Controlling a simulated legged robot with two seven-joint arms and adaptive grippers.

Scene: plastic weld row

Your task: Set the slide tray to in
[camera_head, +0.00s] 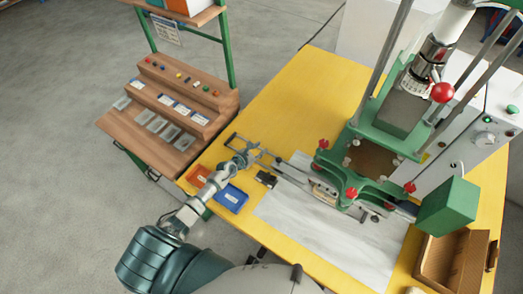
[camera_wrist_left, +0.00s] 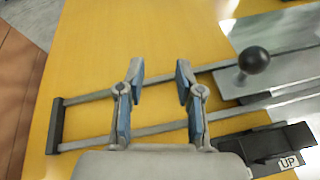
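The slide tray shows in the left wrist view as a flat metal plate (camera_wrist_left: 285,35) with a round black knob (camera_wrist_left: 254,60) near its left end. It sits at the right part of two long parallel rails (camera_wrist_left: 85,146), which end in a black crossbar (camera_wrist_left: 55,125) at the left. In the head view the rails (camera_head: 280,174) run out leftward from the green press base (camera_head: 375,180). My left gripper (camera_wrist_left: 159,75) is open and empty, left of the knob and apart from it. In the head view it (camera_head: 252,155) is over the rails' outer end. My right gripper is not in view.
A black block marked UP (camera_wrist_left: 270,145) lies just in front of the rails. Blue (camera_head: 231,198) and orange (camera_head: 198,176) bins stand near the table's left edge. An open brown box (camera_head: 435,260) and a green block (camera_head: 447,205) are at right. The yellow table (camera_head: 290,100) is clear behind the rails.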

